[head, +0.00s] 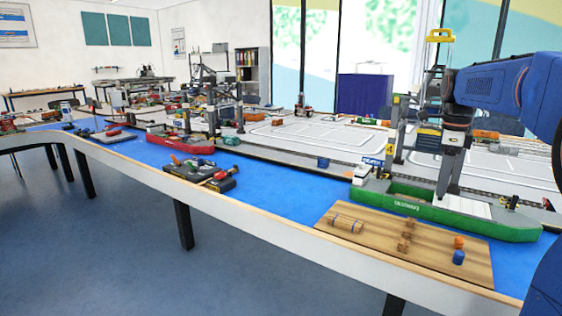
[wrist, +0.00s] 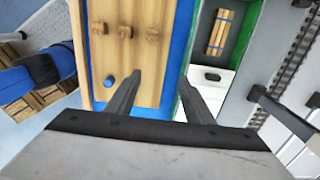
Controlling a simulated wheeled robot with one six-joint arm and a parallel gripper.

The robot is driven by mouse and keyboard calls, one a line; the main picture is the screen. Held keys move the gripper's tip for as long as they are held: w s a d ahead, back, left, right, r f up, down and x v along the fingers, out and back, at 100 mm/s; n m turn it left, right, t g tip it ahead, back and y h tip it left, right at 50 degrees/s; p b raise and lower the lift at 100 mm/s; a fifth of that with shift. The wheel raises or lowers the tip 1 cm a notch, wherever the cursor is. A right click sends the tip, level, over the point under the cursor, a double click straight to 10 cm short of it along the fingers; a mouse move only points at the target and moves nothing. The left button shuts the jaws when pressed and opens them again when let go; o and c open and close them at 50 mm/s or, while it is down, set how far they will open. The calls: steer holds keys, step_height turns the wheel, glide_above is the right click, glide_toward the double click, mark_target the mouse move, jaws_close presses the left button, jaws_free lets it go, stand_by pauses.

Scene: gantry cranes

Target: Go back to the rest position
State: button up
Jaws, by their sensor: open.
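My gripper (head: 448,190) hangs from my blue arm over the green ship (head: 400,203) at the right of the head view, pointing down. In the wrist view its two dark fingers (wrist: 161,80) are spread apart with nothing between them. They lie over the edge between the wooden board and the green ship. A bundle of wooden sticks (wrist: 219,32) lies in the ship's dark hold, clear of the fingers.
The wooden board (head: 385,246) carries a bundle (head: 346,223), small brown pieces (head: 405,236), an orange piece (head: 459,242) and a blue cylinder (head: 459,257). A red ship (head: 185,146) stands farther left. Blue table surface (head: 280,190) is free between.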

steer(key=s+a+f+n+t, duration=0.1)
steer(key=s+a+f+n, duration=0.1)
steer(key=s+a+n, duration=0.5)
steer(key=s+a+f+n+t, duration=0.1)
steer(key=s+a+f+n, duration=0.25)
steer(key=s+n, duration=0.4)
steer(key=s+a+f+n+t, duration=0.1)
steer(key=s+a+f+n, duration=0.1)
steer(key=s+f+n, duration=0.3)
steer(key=s+a+f+n+t, duration=0.1)
steer(key=s+a+f+n, duration=0.2)
steer(key=s, duration=0.7)
step_height(320, 180, down, 4)
steer(key=shift+s+a+r+n+t, duration=0.2)
steer(key=shift+s+n+t, duration=0.2)
steer(key=shift+n, duration=0.75)
steer(key=shift+c, duration=0.6)
